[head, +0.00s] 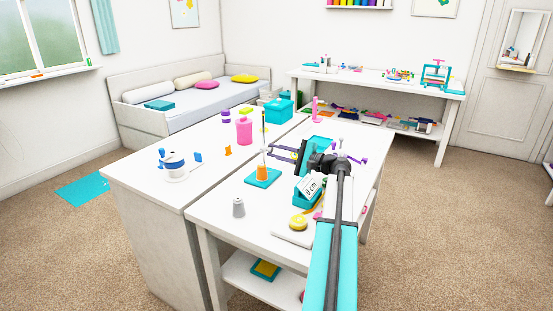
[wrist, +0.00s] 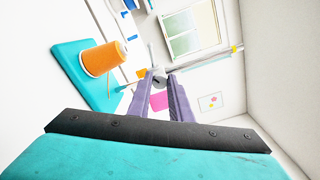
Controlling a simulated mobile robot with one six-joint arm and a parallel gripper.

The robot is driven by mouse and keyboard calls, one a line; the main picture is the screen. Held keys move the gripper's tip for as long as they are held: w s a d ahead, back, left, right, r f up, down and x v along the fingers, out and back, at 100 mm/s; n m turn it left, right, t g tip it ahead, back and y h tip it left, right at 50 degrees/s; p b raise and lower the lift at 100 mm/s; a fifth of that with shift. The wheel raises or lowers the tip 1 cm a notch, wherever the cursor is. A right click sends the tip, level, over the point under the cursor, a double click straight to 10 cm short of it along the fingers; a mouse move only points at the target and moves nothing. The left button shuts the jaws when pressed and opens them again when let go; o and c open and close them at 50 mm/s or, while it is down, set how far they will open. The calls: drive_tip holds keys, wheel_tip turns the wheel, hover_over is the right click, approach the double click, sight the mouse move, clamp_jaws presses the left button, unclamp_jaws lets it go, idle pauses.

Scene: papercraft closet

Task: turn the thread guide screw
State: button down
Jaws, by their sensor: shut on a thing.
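A spool stand has a teal square base (head: 263,178), an orange thread spool (head: 262,172) and a thin upright rod (head: 263,135). In the wrist view its teal base (wrist: 82,72) and orange spool (wrist: 103,58) lie at the left. My gripper (head: 271,150) reaches in from the right, level with the rod above the spool. In the wrist view my purple fingers (wrist: 161,79) close around a small grey knob (wrist: 158,82), which appears to be the thread guide screw. The fingers hide much of it, and its turn angle cannot be told.
A pink jar (head: 244,131) and a teal box (head: 278,111) stand behind the stand. A blue spool holder (head: 174,164) is on the left table, a grey thimble-like piece (head: 238,207) nearer. A yellow tape measure (head: 298,222) lies beside my arm. The white tabletop around the stand is mostly clear.

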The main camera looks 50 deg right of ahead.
drive_tip(key=shift+d+f+n+b, duration=0.1)
drive_tip(key=shift+n+b, duration=0.85)
drive_tip(key=shift+n, duration=0.25)
drive_tip(key=c, duration=1.6)
unclamp_jaws()
drive_tip(key=shift+s, duration=0.1)
drive_tip(key=shift+r+p, duration=0.2)
drive_tip(key=shift+p, duration=0.15)
